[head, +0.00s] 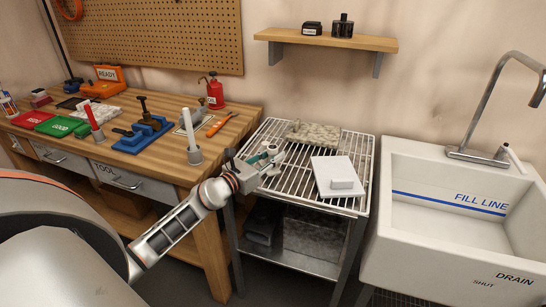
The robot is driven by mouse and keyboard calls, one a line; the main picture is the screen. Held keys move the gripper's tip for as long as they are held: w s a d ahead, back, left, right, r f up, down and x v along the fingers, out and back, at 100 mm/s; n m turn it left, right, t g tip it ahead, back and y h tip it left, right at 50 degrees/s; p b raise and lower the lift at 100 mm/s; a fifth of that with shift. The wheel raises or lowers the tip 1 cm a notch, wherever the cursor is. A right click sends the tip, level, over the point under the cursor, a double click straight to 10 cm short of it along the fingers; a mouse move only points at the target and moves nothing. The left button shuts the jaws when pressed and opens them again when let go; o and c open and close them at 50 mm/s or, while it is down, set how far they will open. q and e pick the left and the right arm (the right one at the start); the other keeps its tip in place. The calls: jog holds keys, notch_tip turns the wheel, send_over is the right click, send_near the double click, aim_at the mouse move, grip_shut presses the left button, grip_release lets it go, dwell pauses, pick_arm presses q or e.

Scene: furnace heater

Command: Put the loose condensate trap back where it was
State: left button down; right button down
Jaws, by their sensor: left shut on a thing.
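My left gripper (264,161) is over the near left part of the wire rack (290,182). It is shut on a small pale thing with a greenish part, mostly hidden by the fingers. This may be the condensate trap, but its shape is too small and covered to be sure. I cannot tell whether it touches the rack. No other thing in view is clearly the trap, and its former place cannot be made out. My right gripper is not in view.
On the rack are a speckled slab (318,136) and a white panel with a raised block (333,174). A white sink (420,229) stands right. The wooden bench (228,124) at left holds a blue vise (142,138), a white upright tube (193,150) and a red can (214,93).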

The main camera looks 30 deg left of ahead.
pick_arm(q)
jog(key=c, duration=1.8)
grip_release()
jog(key=shift+f, duration=0.1)
jog(key=shift+s+r, duration=0.1)
jog(key=shift+r, duration=0.1)
jog(key=s+a, duration=0.2)
jog(key=s, duration=0.8)
jog(key=s+d+f+n+g, duration=0.2)
jog(key=s+d+f+n, duration=0.5)
jog(key=n, duration=0.4)
jog(key=s+d+f+n+g, duration=0.2)
jog(key=s+d+f+n, duration=0.5)
jog(key=d+f+n, duration=0.2)
jog(key=s+d+f+n+g, duration=0.3)
jog(key=s+d+f+n, duration=0.5)
jog(key=f+n, duration=0.3)
jog(key=shift+d+f+n+b, duration=0.1)
jog(key=shift+f+n+b, duration=0.1)
jog(key=shift+n, duration=0.45)
jog(key=shift+d+f+n+b, duration=0.1)
jog(key=shift+f+n+b, duration=0.1)
jog(key=shift+n, duration=0.45)
